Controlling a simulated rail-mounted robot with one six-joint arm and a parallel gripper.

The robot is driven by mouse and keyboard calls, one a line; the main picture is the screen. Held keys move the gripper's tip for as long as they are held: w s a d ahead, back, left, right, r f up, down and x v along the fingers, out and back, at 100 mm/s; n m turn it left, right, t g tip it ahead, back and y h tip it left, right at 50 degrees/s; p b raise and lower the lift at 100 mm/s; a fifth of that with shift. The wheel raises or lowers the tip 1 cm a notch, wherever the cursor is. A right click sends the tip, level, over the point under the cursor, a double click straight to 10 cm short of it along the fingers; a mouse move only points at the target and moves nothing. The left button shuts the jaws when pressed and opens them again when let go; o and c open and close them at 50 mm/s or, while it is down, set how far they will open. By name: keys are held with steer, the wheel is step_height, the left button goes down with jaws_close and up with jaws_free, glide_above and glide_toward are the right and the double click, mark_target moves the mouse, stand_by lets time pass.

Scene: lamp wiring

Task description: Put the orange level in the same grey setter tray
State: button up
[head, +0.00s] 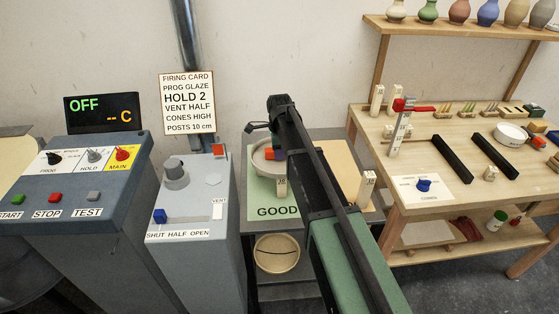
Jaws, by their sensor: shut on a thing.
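The orange level (272,154) shows as a small orange block at the grey setter tray (257,163). The round, shallow tray sits on a green mat (262,197) marked GOOD. My gripper (283,148) is over the tray's right side, shut on the orange level; my dark arm hides its fingertips and part of the level. I cannot tell whether the level touches the tray's floor. The tray's right side is also hidden. A pale post marked 10 (281,187) stands at the tray's front.
Another pale post (367,187) stands right of my arm. The kiln control box (90,185) and the vent box (190,215) are at left. The right bench (440,140) holds posts, dark bars, a red piece (412,106) and a white bowl (510,133).

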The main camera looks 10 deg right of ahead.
steer(key=shift+p, duration=0.3)
steer(key=shift+f, duration=0.25)
steer(key=o, duration=0.9)
steer(key=shift+r, duration=0.1)
step_height(320, 180, up, 13)
steer(key=p, duration=1.2)
steer(key=s+n, duration=0.6)
steer(key=s, duration=0.3)
steer(key=s+n, duration=0.7)
steer(key=s, duration=0.3)
steer(key=s+n, duration=0.6)
steer(key=s, duration=0.4)
steer(key=shift+f, duration=0.35)
steer(key=shift+f+b, duration=0.85)
